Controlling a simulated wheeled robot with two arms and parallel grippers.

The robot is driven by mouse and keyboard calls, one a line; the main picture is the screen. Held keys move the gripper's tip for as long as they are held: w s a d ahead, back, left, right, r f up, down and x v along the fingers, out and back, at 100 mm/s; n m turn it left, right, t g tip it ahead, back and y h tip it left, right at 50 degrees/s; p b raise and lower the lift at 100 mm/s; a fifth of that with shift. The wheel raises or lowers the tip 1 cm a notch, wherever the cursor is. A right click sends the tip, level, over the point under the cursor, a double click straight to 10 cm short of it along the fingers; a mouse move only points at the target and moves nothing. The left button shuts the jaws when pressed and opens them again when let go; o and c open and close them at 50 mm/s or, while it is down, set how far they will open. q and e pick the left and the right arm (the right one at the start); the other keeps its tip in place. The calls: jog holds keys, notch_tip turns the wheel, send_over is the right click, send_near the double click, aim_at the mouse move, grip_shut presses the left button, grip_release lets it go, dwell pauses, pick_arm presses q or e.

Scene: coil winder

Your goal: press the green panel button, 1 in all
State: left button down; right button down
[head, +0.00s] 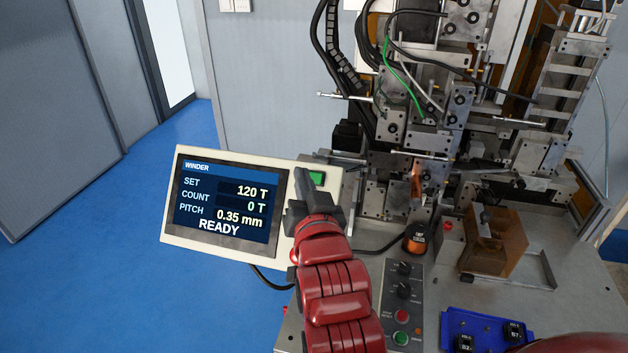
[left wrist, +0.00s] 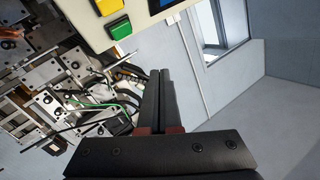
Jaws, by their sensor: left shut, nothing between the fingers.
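The green panel button (head: 317,178) sits at the upper right of the cream winder panel (head: 235,256), right of its screen (head: 228,200). The screen reads READY, with SET 120 T, COUNT 0 T and PITCH 0.35 mm. My right gripper is out of view.
The metal winding machine (head: 450,110) stands right of the panel. A control box (head: 403,300) with knobs and red and green buttons lies on the bench. An amber block (head: 497,245) and a blue tray (head: 452,318) are at the right. The floor (head: 90,270) at left is clear.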

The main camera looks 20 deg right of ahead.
aim_at(315, 178)
pick_arm(q)
jog(key=w+d+f+b, duration=0.1)
jog(key=f, duration=0.1)
jog(key=w+d+f+b, duration=0.1)
jog(key=w+f+b, duration=0.1)
jog(key=shift+d, duration=0.1)
jog(key=shift+w+d+f+b, duration=0.25)
jog(key=shift+w+d+b, duration=0.2)
jog(key=shift+w+b, duration=0.25)
dwell(1.5)
jog(key=shift+w+d+f+b, duration=0.15)
jog(key=shift+w+f+b, duration=0.15)
jog(key=shift+b, duration=0.25)
